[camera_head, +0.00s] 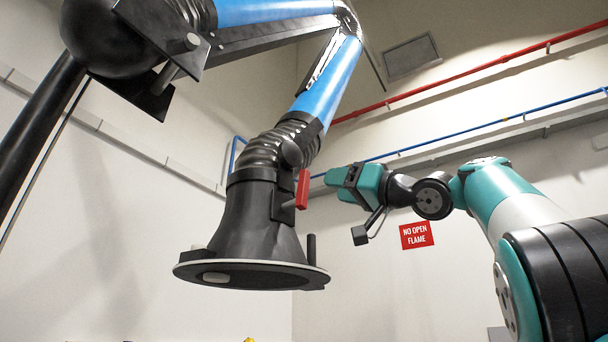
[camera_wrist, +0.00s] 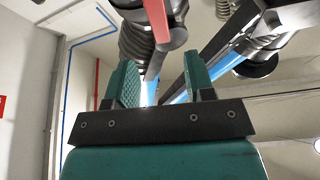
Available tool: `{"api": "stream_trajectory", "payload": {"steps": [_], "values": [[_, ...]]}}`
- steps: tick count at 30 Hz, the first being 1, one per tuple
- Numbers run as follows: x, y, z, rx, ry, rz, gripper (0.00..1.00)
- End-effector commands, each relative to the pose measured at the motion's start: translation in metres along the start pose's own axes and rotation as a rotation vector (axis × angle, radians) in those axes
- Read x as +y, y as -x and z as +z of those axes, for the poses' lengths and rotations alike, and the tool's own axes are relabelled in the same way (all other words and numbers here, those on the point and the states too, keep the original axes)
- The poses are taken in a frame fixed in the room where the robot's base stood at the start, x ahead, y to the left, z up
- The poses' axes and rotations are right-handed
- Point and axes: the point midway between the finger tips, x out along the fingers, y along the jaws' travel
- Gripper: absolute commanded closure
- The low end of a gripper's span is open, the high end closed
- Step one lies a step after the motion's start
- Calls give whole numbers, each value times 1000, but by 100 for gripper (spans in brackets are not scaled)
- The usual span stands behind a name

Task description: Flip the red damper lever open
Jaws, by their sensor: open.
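The red damper lever (camera_head: 302,190) stands upright on the side of the black extraction hood (camera_head: 250,225). In the wrist view the lever (camera_wrist: 157,18) enters from the top, beyond my fingertips and roughly in line with the space between them. My gripper (camera_head: 329,178) is to the right of the lever, slightly higher than its middle, with a small visible gap. In the wrist view its two teal fingers (camera_wrist: 158,62) are apart with nothing held between them. The depth between fingertips and lever is hard to judge.
The hood hangs from a blue duct arm (camera_head: 330,80) with a ribbed flexible joint (camera_head: 275,145). A dark upright peg (camera_head: 311,246) stands on the hood's rim, below the lever. Open air surrounds my gripper.

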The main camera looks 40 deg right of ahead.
Motion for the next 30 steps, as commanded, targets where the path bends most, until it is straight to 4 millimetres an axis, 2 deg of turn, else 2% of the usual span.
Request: {"api": "stream_trajectory", "payload": {"steps": [1, 9, 15, 21, 29, 30], "values": [[-2, -11, -3, -3, -5, -7, 51], [-2, -60, -4, -3, -6, -5, 51], [-1, -88, -2, -2, -3, -2, 51], [0, -99, 0, -2, -1, 1, 51], [0, -100, 1, -1, 0, 2, 51], [0, -100, 1, -1, 0, 2, 60]]}}
